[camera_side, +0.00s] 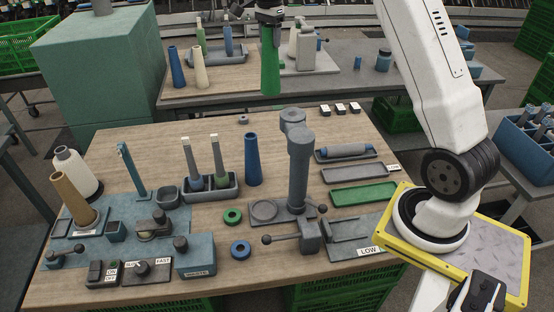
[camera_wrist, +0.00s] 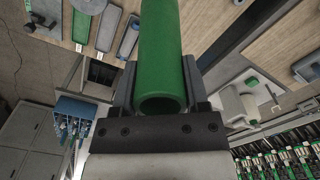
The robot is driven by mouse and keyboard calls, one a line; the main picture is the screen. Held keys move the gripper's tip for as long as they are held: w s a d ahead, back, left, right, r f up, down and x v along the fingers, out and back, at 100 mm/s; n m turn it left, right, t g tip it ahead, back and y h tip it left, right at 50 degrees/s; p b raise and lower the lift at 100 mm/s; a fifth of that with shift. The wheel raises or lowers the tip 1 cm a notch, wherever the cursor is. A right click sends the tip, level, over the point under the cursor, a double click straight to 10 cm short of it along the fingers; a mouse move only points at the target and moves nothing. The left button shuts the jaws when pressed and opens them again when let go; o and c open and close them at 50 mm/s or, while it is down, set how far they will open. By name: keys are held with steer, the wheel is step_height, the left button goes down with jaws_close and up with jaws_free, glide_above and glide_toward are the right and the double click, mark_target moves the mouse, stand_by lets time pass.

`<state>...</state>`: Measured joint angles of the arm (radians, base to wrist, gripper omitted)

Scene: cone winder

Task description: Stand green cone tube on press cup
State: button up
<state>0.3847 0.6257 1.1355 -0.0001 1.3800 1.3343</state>
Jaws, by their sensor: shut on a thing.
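The green cone tube (camera_side: 270,72) hangs below my gripper (camera_side: 270,16) in the side view, nearly upright with its wider end down, high above the far edge of the wooden table. In the wrist view my gripper (camera_wrist: 160,82) is shut on the green cone tube (camera_wrist: 163,40), one finger on each side, with a round open end facing the camera. The press cup (camera_side: 264,210) is a shallow grey round dish on the press base, in front and left of the press column (camera_side: 298,170). It looks empty, and the tube is well apart from it.
A blue cone tube (camera_side: 252,160) stands behind the press cup. A grey tray (camera_side: 211,190) with two spindle-like pieces is left of it. A green ring (camera_side: 232,215) and blue ring (camera_side: 240,249) lie close by. A green tray (camera_side: 363,193) is right. The table's far middle is mostly clear.

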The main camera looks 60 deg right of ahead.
steer(key=s+a+n, duration=0.2)
steer(key=s+a, duration=0.4)
steer(key=a, duration=0.4)
steer(key=s+a+n, duration=0.2)
steer(key=s+a, duration=0.3)
steer(key=a, duration=0.4)
step_height(320, 180, down, 20)
steer(key=shift+s+a, duration=0.1)
steer(key=shift+f, duration=3.8)
stand_by(1.3)
